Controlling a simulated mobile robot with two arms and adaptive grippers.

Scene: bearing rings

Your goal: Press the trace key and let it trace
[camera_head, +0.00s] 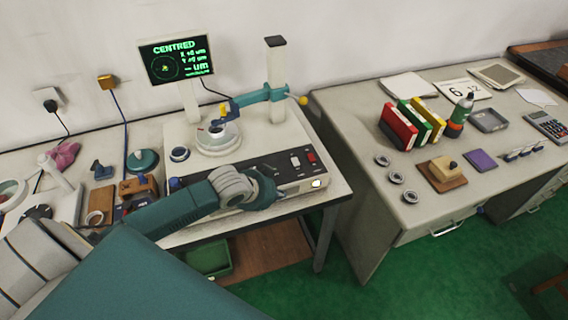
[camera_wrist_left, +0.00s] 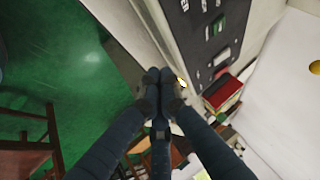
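The roundness instrument (camera_head: 262,143) stands on the left bench, with a dark control panel (camera_head: 279,175) along its front. A small pale lit key (camera_head: 316,183) is at the panel's right end; its label is too small to read. The lit key also shows in the left wrist view (camera_wrist_left: 182,83), just right of the fingertips. My left gripper (camera_head: 284,193) is shut and empty in front of the panel, left of the key. Its fingertips (camera_wrist_left: 160,76) are together; I cannot tell whether they touch anything. The screen (camera_head: 177,60) reads CENTRED, with dashes before the lowest "um". My right gripper is out of view.
A ring sits on the round turntable (camera_head: 217,137), below the teal probe arm (camera_head: 254,95). Several loose rings (camera_head: 396,177) lie on the right desk (camera_head: 345,125). A gap separates bench and desk.

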